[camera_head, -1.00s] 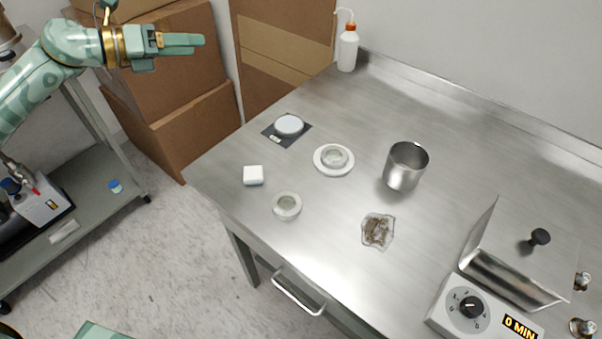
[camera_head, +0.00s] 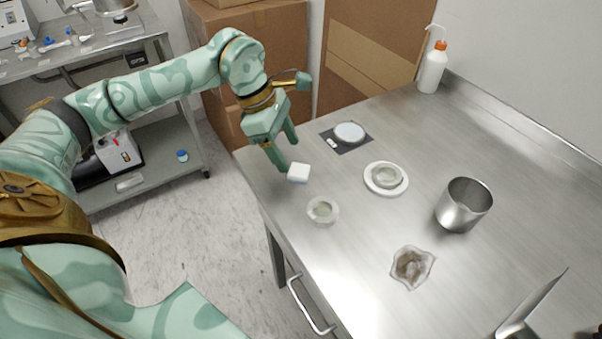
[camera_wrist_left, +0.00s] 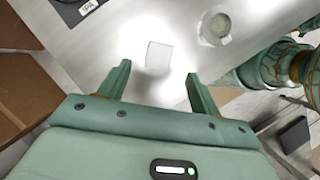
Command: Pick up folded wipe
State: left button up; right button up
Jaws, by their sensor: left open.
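The folded wipe is a small white block-like pad (camera_head: 299,173) on the steel table near its left edge. In the left wrist view the wipe (camera_wrist_left: 158,55) lies ahead of the fingertips, roughly between their lines. My left gripper (camera_head: 289,152) is open and empty, pointing down just behind and to the left of the wipe in the head view. In the wrist view its two fingers (camera_wrist_left: 160,82) are spread apart, with the wipe beyond them. I cannot tell whether a finger touches it. My right gripper is not in view.
A small glass dish (camera_head: 323,210) stands close to the wipe. A dark pad with a white disc (camera_head: 349,132), a white dish (camera_head: 386,178), a steel beaker (camera_head: 463,204) and a crumpled clear piece with brown matter (camera_head: 412,267) stand farther right. A wash bottle (camera_head: 432,70) is at the back.

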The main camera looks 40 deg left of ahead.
aim_at(300, 170)
pick_arm(q)
jog(key=b+x, duration=0.1)
jog(key=x, duration=0.4)
jog(key=shift+w+d+f+b, duration=0.15)
jog(key=shift+w+f+b, duration=0.05)
jog(key=shift+b, duration=0.2)
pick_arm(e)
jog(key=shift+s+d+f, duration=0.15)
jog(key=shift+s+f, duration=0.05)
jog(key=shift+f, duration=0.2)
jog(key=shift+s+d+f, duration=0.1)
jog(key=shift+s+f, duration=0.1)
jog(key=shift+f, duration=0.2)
pick_arm(q)
jog(key=shift+s, duration=0.1)
jog(key=c, duration=1.1)
jog(key=shift+r, duration=0.1)
